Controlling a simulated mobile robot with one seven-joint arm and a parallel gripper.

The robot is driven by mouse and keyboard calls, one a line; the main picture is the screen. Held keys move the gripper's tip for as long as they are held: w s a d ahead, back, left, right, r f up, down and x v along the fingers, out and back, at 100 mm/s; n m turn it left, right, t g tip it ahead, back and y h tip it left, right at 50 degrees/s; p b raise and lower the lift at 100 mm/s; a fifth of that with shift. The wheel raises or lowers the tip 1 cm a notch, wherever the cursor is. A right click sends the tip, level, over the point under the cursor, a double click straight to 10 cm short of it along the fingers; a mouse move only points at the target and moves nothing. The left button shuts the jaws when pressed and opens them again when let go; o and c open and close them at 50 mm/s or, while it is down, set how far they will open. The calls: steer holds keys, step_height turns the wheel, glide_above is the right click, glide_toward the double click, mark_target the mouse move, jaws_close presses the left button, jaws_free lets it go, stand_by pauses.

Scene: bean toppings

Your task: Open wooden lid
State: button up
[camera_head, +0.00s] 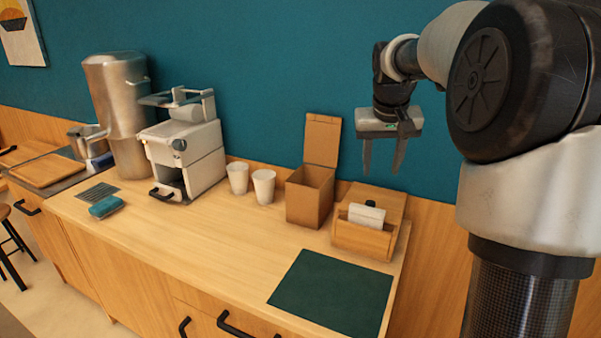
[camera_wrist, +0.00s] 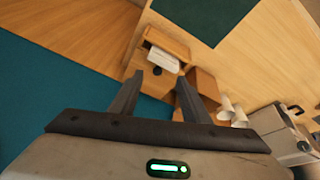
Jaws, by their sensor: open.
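A wooden box (camera_head: 362,240) stands at the right end of the counter. A flat wooden lid (camera_head: 386,198) appears to cover its back part, and a black knob (camera_head: 370,203) shows near it. A white item (camera_head: 366,215) sits in the front part of the box. In the wrist view the box (camera_wrist: 174,42), the white item (camera_wrist: 161,59) and the knob (camera_wrist: 183,71) show beyond the fingers. My gripper (camera_head: 382,167) is open and empty, pointing down above and behind the box, apart from it. Whether the lid is hinged cannot be told.
A brown cardboard box (camera_head: 308,202) with its flap up stands just left of the wooden box. Two white cups (camera_head: 263,187) and a coffee machine (camera_head: 186,155) are further left. A dark green mat (camera_head: 332,293) lies in front. The teal wall (camera_head: 270,70) is behind.

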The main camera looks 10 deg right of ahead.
steer(key=w+d+f, duration=0.2)
steer(key=w+d, duration=0.1)
steer(key=w, duration=0.3)
steer(key=b, duration=0.2)
glide_toward(371, 202)
steer(key=shift+t+y, duration=0.3)
steer(key=shift+y, duration=0.1)
steer(key=x, duration=0.7)
steer(key=shift+s+d+f, duration=0.15)
steer(key=shift+d+f, duration=0.2)
steer(key=shift+c, duration=0.3)
steer(key=shift+p, duration=0.3)
jaws_close()
